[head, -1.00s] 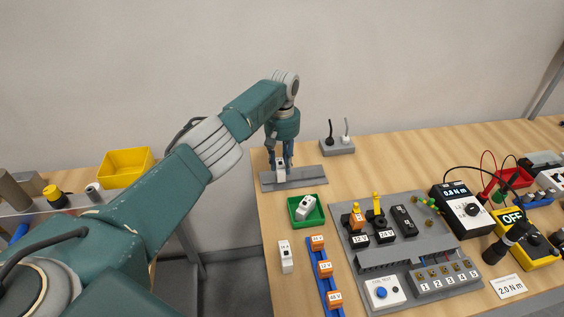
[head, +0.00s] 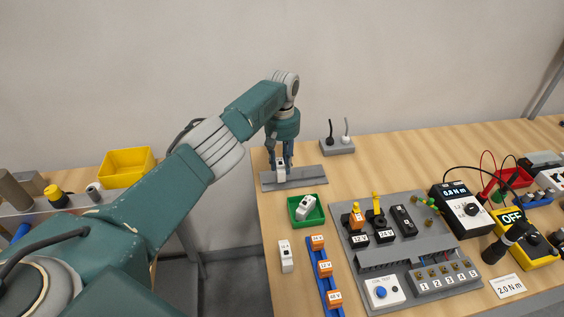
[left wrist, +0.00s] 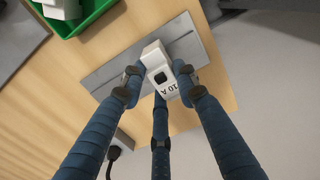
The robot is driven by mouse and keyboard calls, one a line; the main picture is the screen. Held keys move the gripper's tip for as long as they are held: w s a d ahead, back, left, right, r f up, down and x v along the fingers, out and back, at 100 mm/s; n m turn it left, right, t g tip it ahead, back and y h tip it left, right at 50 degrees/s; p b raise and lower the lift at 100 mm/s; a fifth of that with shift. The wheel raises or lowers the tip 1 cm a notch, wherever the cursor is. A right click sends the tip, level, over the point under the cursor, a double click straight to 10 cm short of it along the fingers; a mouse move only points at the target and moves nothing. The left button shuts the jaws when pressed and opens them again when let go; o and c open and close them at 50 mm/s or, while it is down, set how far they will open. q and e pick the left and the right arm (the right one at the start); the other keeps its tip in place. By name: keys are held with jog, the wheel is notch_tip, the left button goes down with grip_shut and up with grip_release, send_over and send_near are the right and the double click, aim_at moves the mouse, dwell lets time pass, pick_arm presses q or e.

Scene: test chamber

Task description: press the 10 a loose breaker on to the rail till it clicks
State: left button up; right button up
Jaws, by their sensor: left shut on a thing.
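My left gripper (head: 281,160) points down over the grey rail plate (head: 310,176) at the back left of the table. The breaker is upright at the plate, between the blue fingers (left wrist: 155,88). The plate also shows in the left wrist view (left wrist: 187,49). Whether the breaker is seated on the rail cannot be told, as its underside is hidden. My right gripper is not in view.
A green tray (head: 322,218) with another white breaker (head: 305,207) stands in front of the plate. A loose white breaker (head: 286,256) lies nearer, beside a blue rail (head: 326,284) with orange blocks. A grey socket block (head: 337,147) stands behind right.

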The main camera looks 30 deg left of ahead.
aim_at(282, 162)
pick_arm(q)
jog(key=shift+f+b, duration=0.4)
jog(key=shift+f, duration=0.15)
dwell(0.4)
jog(key=shift+s+f+b, duration=0.1)
jog(key=shift+f+b, duration=0.4)
jog(key=shift+f, duration=0.1)
dwell(1.2)
jog(key=o, duration=1.3)
jog(key=shift+r, duration=0.1)
notch_tip(282, 162, up, 12)
jog(key=shift+f, duration=0.15)
